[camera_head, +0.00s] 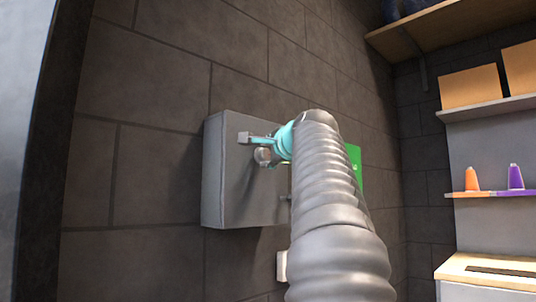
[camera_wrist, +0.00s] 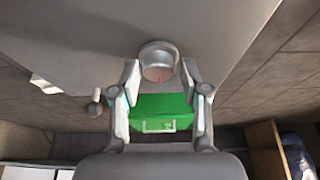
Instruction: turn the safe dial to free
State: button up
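The safe is a grey box (camera_head: 228,175) fixed to the dark block wall in the head view. Its round metal dial (camera_head: 262,156) sits on the front face and also shows in the wrist view (camera_wrist: 158,60), with a small red mark on it. My gripper (camera_wrist: 159,72) has one fingertip on each side of the dial, close to its rim. In the head view a gap shows between the upper finger and the dial. I cannot tell whether either tip touches it. My arm hides much of the safe's front.
A green box or sign (camera_head: 354,165) shows beyond my arm, and a green thing (camera_wrist: 160,112) lies between the fingers in the wrist view. A small knob (camera_wrist: 95,103) stands left of my gripper. Shelves with boxes (camera_head: 470,86) and orange and purple cones are at right.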

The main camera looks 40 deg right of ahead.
jog(key=shift+o, duration=0.7)
jog(key=v, duration=1.2)
